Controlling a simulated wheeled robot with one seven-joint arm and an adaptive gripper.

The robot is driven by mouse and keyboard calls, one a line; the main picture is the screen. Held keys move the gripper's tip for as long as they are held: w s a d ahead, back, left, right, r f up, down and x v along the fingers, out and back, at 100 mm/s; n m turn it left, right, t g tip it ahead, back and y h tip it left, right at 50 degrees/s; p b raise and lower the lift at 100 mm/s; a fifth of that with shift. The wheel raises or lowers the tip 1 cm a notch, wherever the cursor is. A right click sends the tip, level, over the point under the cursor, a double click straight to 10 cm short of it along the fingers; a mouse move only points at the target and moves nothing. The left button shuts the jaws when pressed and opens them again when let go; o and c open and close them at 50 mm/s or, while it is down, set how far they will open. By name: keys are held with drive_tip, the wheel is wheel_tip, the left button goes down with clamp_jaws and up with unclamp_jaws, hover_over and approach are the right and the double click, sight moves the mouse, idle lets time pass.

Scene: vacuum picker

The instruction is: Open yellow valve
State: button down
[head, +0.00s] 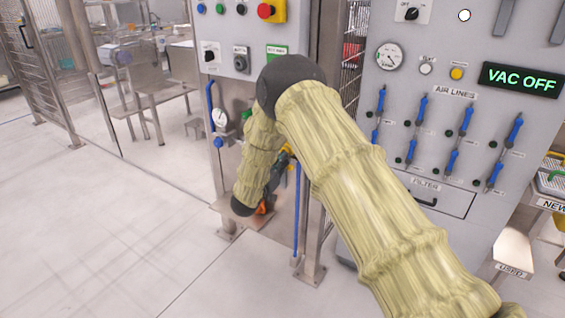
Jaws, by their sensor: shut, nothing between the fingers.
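A small yellow part (290,151), which looks like the yellow valve, shows in the head view in the narrow gap between my two arm sections. Most of it is hidden by my arm, so I cannot tell its handle position. My gripper (282,162), dark and small in the picture, points up beside the yellow part. It is shut and holds nothing. I cannot tell whether its fingertips touch the yellow part.
The grey cabinet (415,20) at right carries blue air-line levers and a "VAC OFF" display (520,80). Floor at left is clear.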

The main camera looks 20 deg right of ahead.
drive_tip(key=v, duration=1.2)
drive_tip(key=s+d+f+n+g+y, duration=0.1)
drive_tip(key=s+d+f+n+y, duration=0.15)
drive_tip(key=s+f, duration=0.5)
drive_tip(key=s+d+f+n+g+y, duration=0.15)
drive_tip(key=s+f+y, duration=0.3)
drive_tip(key=f, duration=0.55)
drive_tip(key=s+d+f+n+g+y, duration=0.1)
drive_tip(key=s+f+n+y, duration=0.2)
drive_tip(key=s+f, duration=0.4)
drive_tip(key=s+f+g+y, duration=0.25)
drive_tip(key=s+f, duration=0.45)
drive_tip(key=s, duration=0.5)
drive_tip(key=s+f+n+g+y, duration=0.15)
drive_tip(key=s+g, duration=0.55)
drive_tip(key=s, duration=1.7)
wheel_tip(320, 180, up, 16)
drive_tip(key=p, duration=1.6)
drive_tip(key=shift+d+y, duration=0.2)
drive_tip(key=shift+y, duration=0.1)
